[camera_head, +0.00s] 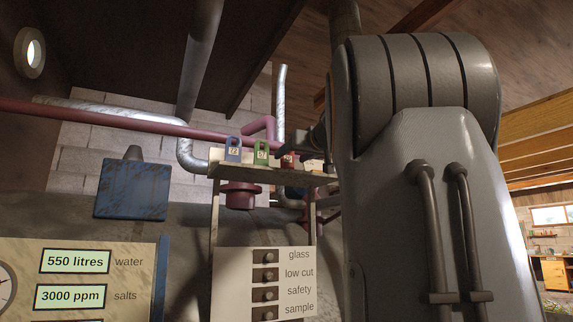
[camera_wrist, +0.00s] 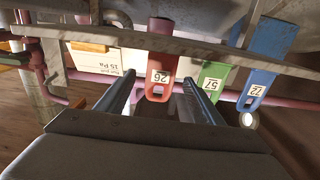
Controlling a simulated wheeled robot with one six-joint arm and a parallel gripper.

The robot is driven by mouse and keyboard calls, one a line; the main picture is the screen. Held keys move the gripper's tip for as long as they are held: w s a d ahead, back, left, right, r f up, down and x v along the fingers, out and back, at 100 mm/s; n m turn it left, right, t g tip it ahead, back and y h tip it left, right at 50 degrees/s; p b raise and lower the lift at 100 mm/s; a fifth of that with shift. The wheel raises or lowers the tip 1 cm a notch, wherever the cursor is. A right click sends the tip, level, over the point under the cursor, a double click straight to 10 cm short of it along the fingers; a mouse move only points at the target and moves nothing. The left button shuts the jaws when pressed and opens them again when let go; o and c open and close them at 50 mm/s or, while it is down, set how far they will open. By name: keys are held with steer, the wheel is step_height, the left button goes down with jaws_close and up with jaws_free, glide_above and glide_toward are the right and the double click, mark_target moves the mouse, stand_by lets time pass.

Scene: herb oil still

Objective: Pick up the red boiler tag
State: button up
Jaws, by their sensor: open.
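The red boiler tag (camera_wrist: 160,58) has a pale number label and a hole at its end. In the wrist view the red tag's holed end shows between the fingertips, with gaps on both sides. I cannot tell whether the fingertips reach as deep as the tag. In the head view my gripper (camera_head: 304,150) is beside the red tag.
A green tag (camera_wrist: 212,76) is close to the right finger, and a blue tag (camera_wrist: 262,66) is farther right. The tags share a shelf (camera_head: 222,174) above a valve label panel (camera_head: 240,285). Red and silver pipes (camera_head: 120,121) run behind.

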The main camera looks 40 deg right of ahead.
mark_target(288, 158)
steer(key=shift+p+x, duration=0.4)
steer(key=shift+x, duration=1.65)
steer(key=c, duration=1.1)
steer(key=shift+r, duration=0.1)
step_height(288, 158, up, 10)
steer(key=p, duration=0.3)
steer(key=shift+p, duration=0.4)
steer(key=shift+f+b, duration=2.75)
steer(key=shift+f, duration=1.65)
steer(key=shift+a, duration=0.1)
steer(key=shift+f, duration=0.6)
